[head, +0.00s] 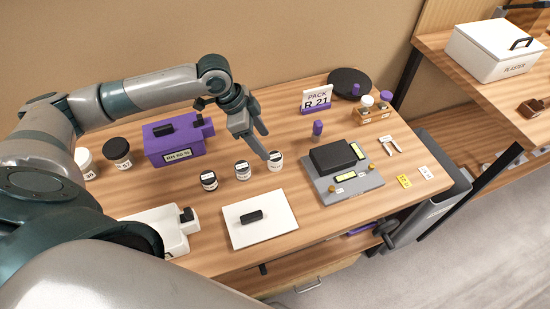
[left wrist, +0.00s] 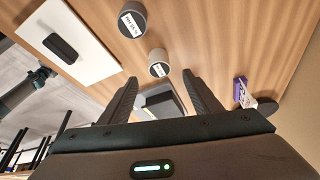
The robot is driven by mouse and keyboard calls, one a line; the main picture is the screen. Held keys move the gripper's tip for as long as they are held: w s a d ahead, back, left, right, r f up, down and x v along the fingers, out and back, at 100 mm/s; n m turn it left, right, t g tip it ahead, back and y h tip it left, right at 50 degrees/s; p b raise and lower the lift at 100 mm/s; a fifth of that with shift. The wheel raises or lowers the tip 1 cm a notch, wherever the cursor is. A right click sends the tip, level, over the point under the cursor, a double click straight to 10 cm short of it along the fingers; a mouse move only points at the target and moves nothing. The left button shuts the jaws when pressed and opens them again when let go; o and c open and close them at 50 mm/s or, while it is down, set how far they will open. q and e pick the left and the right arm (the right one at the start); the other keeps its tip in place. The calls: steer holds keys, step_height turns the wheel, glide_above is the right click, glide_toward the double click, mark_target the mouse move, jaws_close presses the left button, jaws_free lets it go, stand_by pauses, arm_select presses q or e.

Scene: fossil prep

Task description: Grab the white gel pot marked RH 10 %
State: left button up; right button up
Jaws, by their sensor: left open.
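Three small pots stand in a slanting row on the table: a dark one (head: 209,181), a grey one (head: 242,171) and a white one (head: 276,162). Their label text is too small to read surely in the head view. My left gripper (head: 264,143) is open and empty, its fingers pointing down close to the white pot, partly in front of it. In the left wrist view, the nearest pot (left wrist: 158,63) is pale with a white label, just beyond the open fingers (left wrist: 160,84). A darker grey pot (left wrist: 132,20) stands farther up.
A grey device (head: 340,178) sits right of the pots, a white board (head: 276,227) in front and a purple box (head: 190,148) at left. A PACK sign (head: 316,98) and wooden vial rack (head: 374,117) stand behind. Bare wood surrounds the pots.

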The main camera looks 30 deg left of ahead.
mark_target(274, 157)
arm_select(q)
steer(key=shift+p+x, duration=0.35)
steer(key=shift+x, duration=1.7)
steer(key=shift+d, duration=0.1)
steer(key=shift+w+d+f+p, duration=0.1)
steer(key=shift+d+f+p, duration=0.15)
steer(key=shift+f+p, duration=0.35)
steer(key=p+x, duration=0.1)
steer(key=x, duration=0.2)
steer(key=shift+w+d+f, duration=0.1)
steer(key=shift+f, duration=0.3)
steer(key=shift+c, duration=0.4)
